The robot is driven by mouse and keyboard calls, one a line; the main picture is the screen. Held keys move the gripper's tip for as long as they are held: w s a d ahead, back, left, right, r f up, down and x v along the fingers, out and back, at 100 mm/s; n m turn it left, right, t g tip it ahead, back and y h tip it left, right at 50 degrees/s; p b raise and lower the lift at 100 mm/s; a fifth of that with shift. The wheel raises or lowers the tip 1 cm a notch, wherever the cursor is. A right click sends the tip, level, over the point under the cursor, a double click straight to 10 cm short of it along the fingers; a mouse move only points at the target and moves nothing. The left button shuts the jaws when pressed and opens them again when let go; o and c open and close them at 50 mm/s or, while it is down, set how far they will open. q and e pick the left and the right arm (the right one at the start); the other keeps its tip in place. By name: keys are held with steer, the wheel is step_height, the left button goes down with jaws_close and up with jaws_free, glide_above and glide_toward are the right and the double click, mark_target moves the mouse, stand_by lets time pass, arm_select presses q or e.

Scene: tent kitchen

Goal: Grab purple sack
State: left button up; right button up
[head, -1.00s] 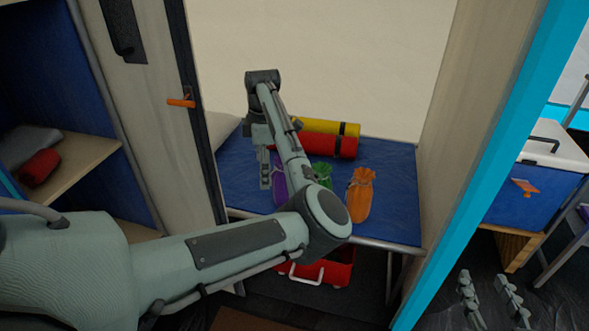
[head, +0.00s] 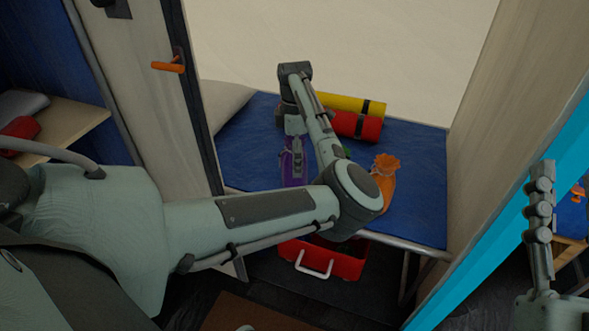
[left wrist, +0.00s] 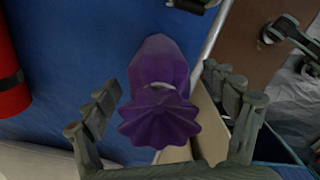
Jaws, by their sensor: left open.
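The purple sack (head: 289,173) lies on the blue cot, partly hidden by my left gripper (head: 298,155) in the head view. In the left wrist view the purple sack (left wrist: 158,85) is between the two spread fingers of my left gripper (left wrist: 160,82), its gathered, tied top towards the camera. The gripper is open, with a gap visible on both sides of the sack. My right gripper (head: 541,220) shows at the right edge of the head view, away from the sack; its opening is unclear.
On the blue cot (head: 415,165) are an orange sack (head: 384,180), a mostly hidden green sack (head: 346,152), a red roll (head: 357,125) and a yellow roll (head: 345,103). A red crate (head: 345,262) stands below. A door with an orange handle (head: 168,67) is left; a wall (head: 500,110) is right.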

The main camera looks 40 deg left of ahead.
arm_select(q)
steer(key=shift+f, duration=0.4)
steer(key=shift+w, duration=0.1)
steer(key=c, duration=1.4)
